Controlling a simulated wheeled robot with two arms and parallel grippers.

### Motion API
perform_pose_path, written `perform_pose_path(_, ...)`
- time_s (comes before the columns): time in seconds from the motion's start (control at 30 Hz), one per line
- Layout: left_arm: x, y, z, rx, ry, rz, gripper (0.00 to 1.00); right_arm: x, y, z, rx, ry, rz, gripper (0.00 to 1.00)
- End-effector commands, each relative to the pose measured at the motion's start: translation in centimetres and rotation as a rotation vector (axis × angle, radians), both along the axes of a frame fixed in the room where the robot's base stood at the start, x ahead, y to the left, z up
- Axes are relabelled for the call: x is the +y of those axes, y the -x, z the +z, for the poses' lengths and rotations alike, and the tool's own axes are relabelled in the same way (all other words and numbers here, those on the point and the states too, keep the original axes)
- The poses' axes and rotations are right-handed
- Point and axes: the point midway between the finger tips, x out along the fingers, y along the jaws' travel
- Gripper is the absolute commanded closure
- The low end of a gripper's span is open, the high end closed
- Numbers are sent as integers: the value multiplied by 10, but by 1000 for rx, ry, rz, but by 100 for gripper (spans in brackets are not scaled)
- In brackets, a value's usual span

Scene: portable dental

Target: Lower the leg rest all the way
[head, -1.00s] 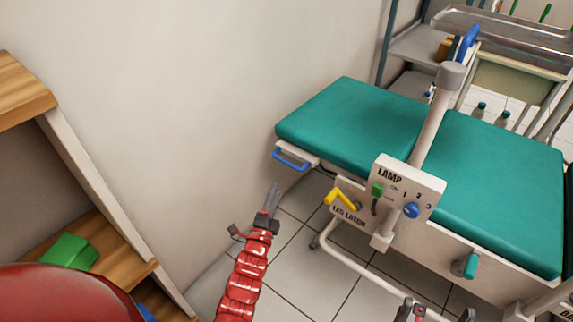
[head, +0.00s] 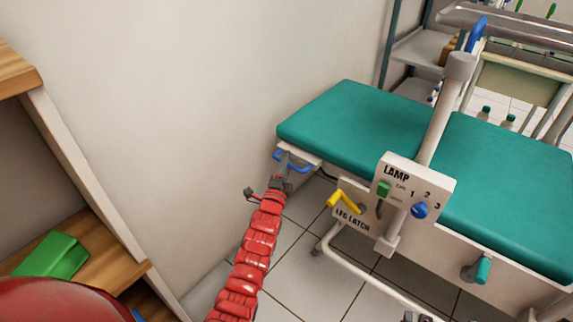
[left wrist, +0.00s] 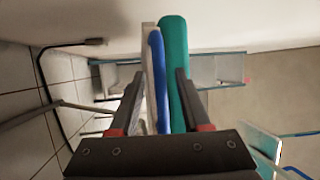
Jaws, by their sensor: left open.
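The leg rest (head: 345,120) is the teal padded section at the left end of the chair and looks about level with the seat. Its blue handle (head: 293,162) sticks out at the near left corner. My left gripper (head: 284,162) is open at this handle. In the left wrist view, the blue handle (left wrist: 158,75) and teal pad (left wrist: 174,65) appear between the fingers; I cannot tell if they touch. The yellow leg latch lever (head: 345,201) sits on the "LEG LATCH" plate. My right gripper (head: 418,317) barely shows at the bottom edge.
A lamp panel (head: 412,195) with a green switch and blue knob stands beside the chair. A teal-gripped lever (head: 482,270) is on the chair's side. A wooden shelf (head: 65,235) stands at left, and a wall runs behind. Tiled floor (head: 320,225) is open below the leg rest.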

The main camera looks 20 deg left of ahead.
Motion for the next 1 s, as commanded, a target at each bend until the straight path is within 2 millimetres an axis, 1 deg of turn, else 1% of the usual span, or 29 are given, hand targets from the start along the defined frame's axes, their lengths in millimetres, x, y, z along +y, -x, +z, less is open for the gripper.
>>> perform_pose_path(0.07,0,0,0,0,0,0,53,0,0,0,0,0,0,0)
perform_pose_path(0.17,0,0,0,0,0,0,69,0,0,0,0,0,0,0)
perform_pose_path(0.2,0,0,0,0,0,0,76,0,0,0,0,0,0,0)
perform_pose_path(0.33,0,0,0,0,0,0,100,0,0,0,0,0,0,0)
perform_pose_path(1.0,0,0,0,1,0,0,100,0,0,0,0,-1,0,0)
